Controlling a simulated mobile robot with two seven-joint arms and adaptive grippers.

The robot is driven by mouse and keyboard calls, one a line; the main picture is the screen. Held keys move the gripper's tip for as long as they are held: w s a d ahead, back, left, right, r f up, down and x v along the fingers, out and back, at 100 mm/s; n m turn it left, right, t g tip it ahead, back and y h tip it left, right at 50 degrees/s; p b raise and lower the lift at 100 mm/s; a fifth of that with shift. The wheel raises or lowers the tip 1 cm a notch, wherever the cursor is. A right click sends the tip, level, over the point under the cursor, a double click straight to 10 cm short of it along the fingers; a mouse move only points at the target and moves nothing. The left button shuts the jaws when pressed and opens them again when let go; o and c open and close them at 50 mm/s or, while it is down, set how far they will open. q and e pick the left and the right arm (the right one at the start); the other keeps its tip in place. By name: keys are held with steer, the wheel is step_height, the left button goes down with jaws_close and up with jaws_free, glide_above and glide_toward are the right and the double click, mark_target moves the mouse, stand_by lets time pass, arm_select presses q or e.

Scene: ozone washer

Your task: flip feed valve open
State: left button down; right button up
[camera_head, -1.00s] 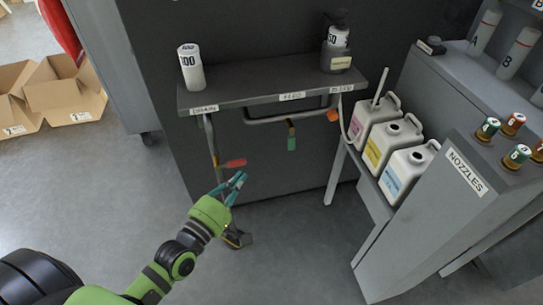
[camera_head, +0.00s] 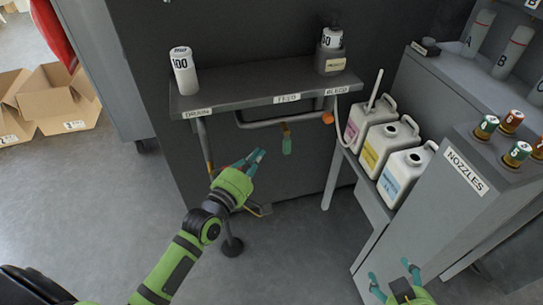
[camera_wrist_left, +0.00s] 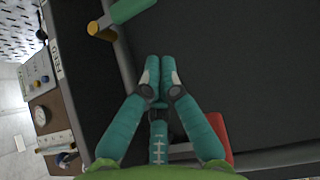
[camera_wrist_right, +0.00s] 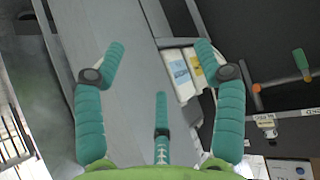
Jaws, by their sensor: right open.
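The feed valve's green handle (camera_head: 287,145) hangs down from the pipe under the FEED label (camera_head: 287,98). It also shows at the top of the left wrist view (camera_wrist_left: 132,9), beside its brass-coloured stem (camera_wrist_left: 101,29), and in the right wrist view (camera_wrist_right: 301,60). My left gripper (camera_head: 257,157) is left of and slightly below the green handle, apart from it; its fingertips lie together and hold nothing (camera_wrist_left: 160,64). My right gripper (camera_head: 392,277) is low at the front right, open and empty, far from the valve.
The red drain handle (camera_wrist_left: 216,135) is close beside my left gripper, partly hidden. An orange bleed handle (camera_head: 327,117) is right of the green one. White jugs (camera_head: 403,172) stand on the right shelf. The NOZZLES cabinet (camera_head: 440,205) is near my right gripper. The shelf (camera_head: 255,93) overhangs the valves.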

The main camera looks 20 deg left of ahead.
arm_select(q)
steer(key=w+d, duration=0.2)
steer(key=d, duration=0.1)
steer(key=shift+d+r, duration=0.1)
steer(key=shift+d, duration=0.05)
arm_select(e)
steer(key=w+r, duration=0.1)
steer(key=a+r+t, duration=0.1)
steer(key=w+r+t, duration=0.1)
steer(key=shift+w+a+r+y, duration=0.25)
steer(key=shift+w+a+y, duration=0.05)
steer(key=shift+y, duration=0.1)
steer(key=shift+t, duration=0.3)
